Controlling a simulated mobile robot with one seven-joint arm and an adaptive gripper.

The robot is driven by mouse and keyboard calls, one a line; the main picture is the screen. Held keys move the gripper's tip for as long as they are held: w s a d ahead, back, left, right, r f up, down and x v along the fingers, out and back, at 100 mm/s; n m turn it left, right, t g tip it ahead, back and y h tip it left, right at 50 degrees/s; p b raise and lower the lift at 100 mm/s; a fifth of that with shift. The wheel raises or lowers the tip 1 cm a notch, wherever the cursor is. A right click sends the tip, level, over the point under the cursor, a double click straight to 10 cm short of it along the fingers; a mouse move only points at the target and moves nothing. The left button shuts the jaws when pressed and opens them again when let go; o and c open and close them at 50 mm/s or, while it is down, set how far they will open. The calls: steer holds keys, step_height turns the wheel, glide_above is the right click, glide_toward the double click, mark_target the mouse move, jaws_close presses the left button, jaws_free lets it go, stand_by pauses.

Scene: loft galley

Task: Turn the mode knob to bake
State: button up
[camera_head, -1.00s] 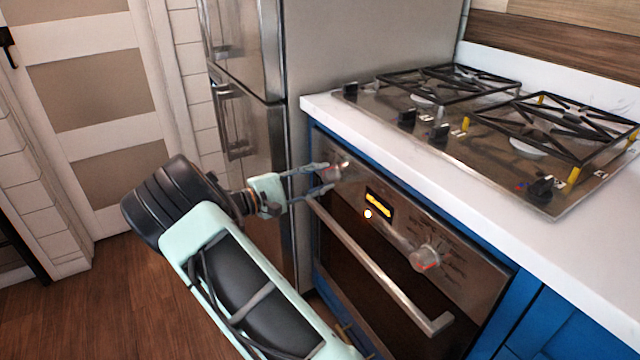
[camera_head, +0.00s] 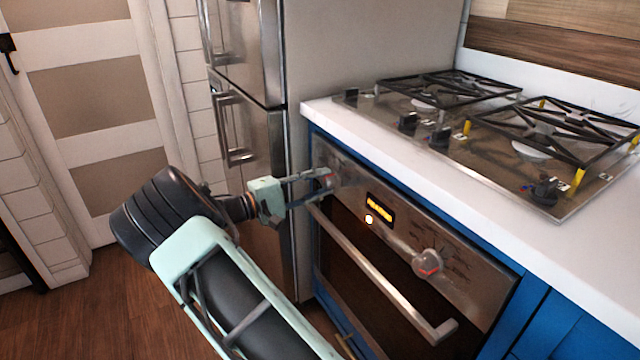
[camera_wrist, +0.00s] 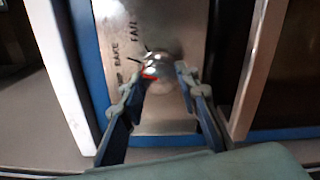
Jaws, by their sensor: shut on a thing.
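The mode knob (camera_wrist: 162,68) is a round silver knob with a red mark, on the left part of the oven's steel control panel. The wrist view shows the words BAKE and FAN printed on the panel beside it. The red mark is on the knob's left side in that view, toward the BAKE side. My gripper (camera_wrist: 161,76) has one finger on each side of the knob and is shut on it. In the head view my gripper (camera_head: 326,181) reaches the panel from the left, and its fingers partly hide the knob.
A second knob (camera_head: 428,263) with a red mark sits farther right on the panel, past a lit yellow display (camera_head: 380,207). The oven handle (camera_head: 385,275) runs below. A steel fridge (camera_head: 247,130) stands close behind my gripper. The cooktop (camera_head: 470,135) is above.

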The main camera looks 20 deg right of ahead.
steer(key=o, duration=1.2)
steer(key=shift+c, duration=0.2)
steer(key=shift+a, duration=0.15)
steer(key=s+a, duration=0.2)
steer(key=a, duration=0.9)
steer(key=shift+s+a, duration=0.15)
steer(key=shift+a, duration=0.15)
